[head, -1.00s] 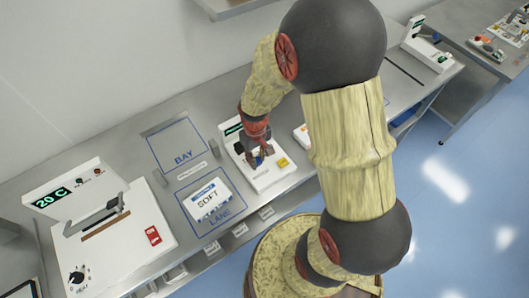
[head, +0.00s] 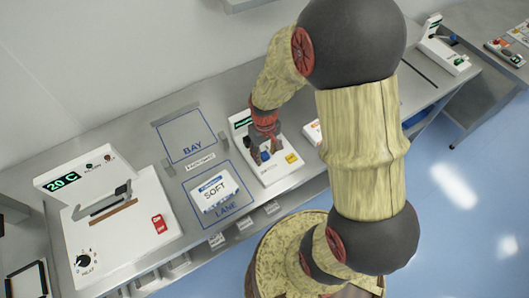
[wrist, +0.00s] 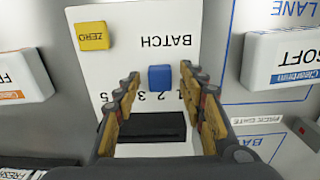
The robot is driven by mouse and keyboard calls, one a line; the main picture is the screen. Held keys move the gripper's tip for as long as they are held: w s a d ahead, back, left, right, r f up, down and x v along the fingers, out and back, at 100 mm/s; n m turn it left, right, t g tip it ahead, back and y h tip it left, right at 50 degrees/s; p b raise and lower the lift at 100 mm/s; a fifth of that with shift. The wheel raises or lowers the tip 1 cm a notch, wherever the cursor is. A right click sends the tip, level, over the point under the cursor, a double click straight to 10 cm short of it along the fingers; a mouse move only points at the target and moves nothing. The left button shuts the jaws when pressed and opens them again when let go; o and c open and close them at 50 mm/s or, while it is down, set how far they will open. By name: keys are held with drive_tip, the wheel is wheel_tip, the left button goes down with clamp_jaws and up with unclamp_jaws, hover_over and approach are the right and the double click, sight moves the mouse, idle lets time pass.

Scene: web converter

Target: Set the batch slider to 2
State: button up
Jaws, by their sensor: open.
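The white BATCH panel (wrist: 180,20) fills the middle of the wrist view, its lettering upside down. Its blue slider knob (wrist: 160,78) stands above a row of printed numbers, and a finger hides part of that row. I cannot surely read which number the knob is at. My gripper (wrist: 160,73) is open, with one fingertip on each side of the knob and a gap on both sides. In the head view my gripper (head: 262,152) is over the panel (head: 282,172), pointing down at it.
A yellow ZERO button (wrist: 93,36) is on the same panel. A SOFT pack (head: 214,192) lies on the LANE area left of the panel, with the BAY area behind. A heater unit (head: 128,236) reading 20 C stands farther left. Another white pack (wrist: 20,75) is close on the panel's other side.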

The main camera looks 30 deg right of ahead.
sight(265, 154)
wheel_tip(265, 154, up, 12)
idle(0.5)
idle(0.4)
drive_tip(key=s+a+r+t+b, duration=0.5)
drive_tip(key=s+a+r+b, duration=0.1)
drive_tip(key=s+r, duration=0.5)
drive_tip(key=shift+s+r+t, duration=0.3)
drive_tip(key=shift+s+r, duration=0.1)
drive_tip(key=shift+r, duration=0.15)
drive_tip(key=shift+d, duration=0.1)
idle(0.5)
